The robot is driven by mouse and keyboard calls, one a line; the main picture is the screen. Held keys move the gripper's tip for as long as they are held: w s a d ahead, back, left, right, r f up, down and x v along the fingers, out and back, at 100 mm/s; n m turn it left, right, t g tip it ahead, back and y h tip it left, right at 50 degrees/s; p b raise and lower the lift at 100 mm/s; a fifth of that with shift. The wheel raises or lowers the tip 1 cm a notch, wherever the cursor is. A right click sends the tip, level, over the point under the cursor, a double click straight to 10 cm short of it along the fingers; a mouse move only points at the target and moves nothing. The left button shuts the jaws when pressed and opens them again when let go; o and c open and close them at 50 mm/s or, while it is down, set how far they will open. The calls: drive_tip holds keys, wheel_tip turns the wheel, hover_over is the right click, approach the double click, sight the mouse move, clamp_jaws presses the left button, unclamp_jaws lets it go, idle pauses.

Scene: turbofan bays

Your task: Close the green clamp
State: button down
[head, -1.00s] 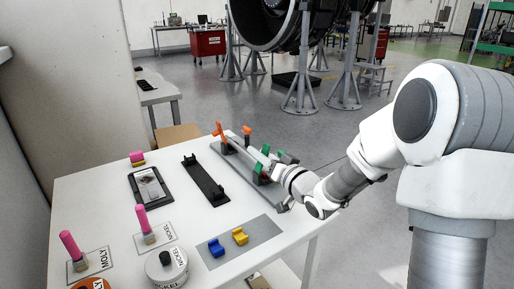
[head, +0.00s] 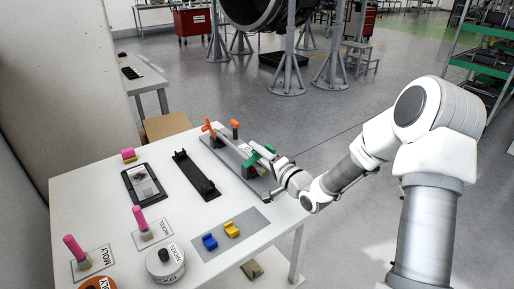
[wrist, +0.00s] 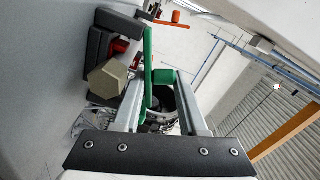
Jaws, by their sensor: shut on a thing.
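The green clamp (head: 249,169) stands on the near right end of a grey fixture plate at the table's right edge. In the wrist view its green lever (wrist: 148,65) runs up between the fingers, with a green knob (wrist: 163,76) beside it. My gripper (wrist: 159,78) is shut on the green clamp's lever end. In the head view my gripper (head: 265,155) reaches in from the right and partly hides the clamp. An orange clamp (head: 208,126) stands at the far end of the same plate, its lever raised.
A black bracket tray (head: 196,176) and a dark framed plate (head: 145,184) lie left of the fixture. A blue block (head: 209,242) and yellow block (head: 232,229) sit on a grey mat. Pink-handled brushes (head: 139,219) and a tin (head: 165,263) stand nearer. Floor right of the table is clear.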

drive_tip(key=shift+f+m, duration=0.15)
drive_tip(key=shift+m, duration=0.15)
idle(0.4)
drive_tip(key=c, duration=0.6)
unclamp_jaws()
